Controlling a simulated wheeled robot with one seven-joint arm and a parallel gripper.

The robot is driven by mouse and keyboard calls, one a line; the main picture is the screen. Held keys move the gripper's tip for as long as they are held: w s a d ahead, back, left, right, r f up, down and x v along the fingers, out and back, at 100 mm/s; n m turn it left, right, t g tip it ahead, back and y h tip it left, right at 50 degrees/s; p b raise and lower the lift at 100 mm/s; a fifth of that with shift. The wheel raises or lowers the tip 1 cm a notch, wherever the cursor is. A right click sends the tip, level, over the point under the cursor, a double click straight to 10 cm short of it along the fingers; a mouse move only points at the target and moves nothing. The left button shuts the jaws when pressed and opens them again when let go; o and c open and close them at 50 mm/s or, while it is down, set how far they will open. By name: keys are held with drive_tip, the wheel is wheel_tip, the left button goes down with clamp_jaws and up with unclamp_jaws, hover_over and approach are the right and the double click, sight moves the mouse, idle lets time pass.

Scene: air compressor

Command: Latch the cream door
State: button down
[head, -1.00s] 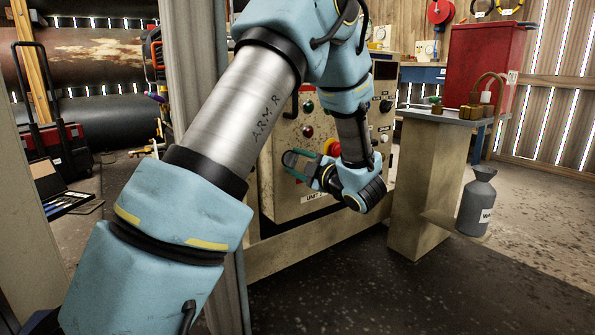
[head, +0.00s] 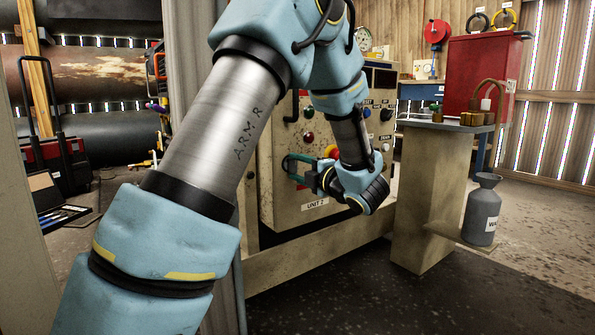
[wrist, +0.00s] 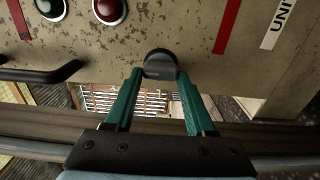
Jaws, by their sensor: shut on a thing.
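The cream door (head: 285,208) is the worn control panel with the "UNIT 2" label, beyond my arm in the head view. It also fills the top of the wrist view (wrist: 190,28). A short black round knob (wrist: 160,65) sits near the door's edge. My gripper (wrist: 160,78) has its green fingers closed on the knob, one on each side. In the head view my gripper (head: 290,167) is at the door's left part, where the knob is hard to make out. A dark gap shows along the door's left side; I cannot tell whether the door is fully closed.
A black bar handle (wrist: 40,73), a green lamp (wrist: 50,8) and a red lamp (wrist: 109,10) are close to my fingers. A red button (head: 331,152) is beside my wrist. A pedestal (head: 430,190) with a grey bottle (head: 483,210) stands right. Open floor lies in front.

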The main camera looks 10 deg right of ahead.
drive_tip(key=shift+c, duration=1.2)
unclamp_jaws()
drive_tip(key=shift+s, duration=0.1)
drive_tip(key=p+v, duration=0.4)
drive_tip(key=v, duration=0.6)
drive_tip(key=shift+s+d, duration=0.2)
drive_tip(key=shift+s, duration=0.05)
drive_tip(key=shift+s, duration=0.1)
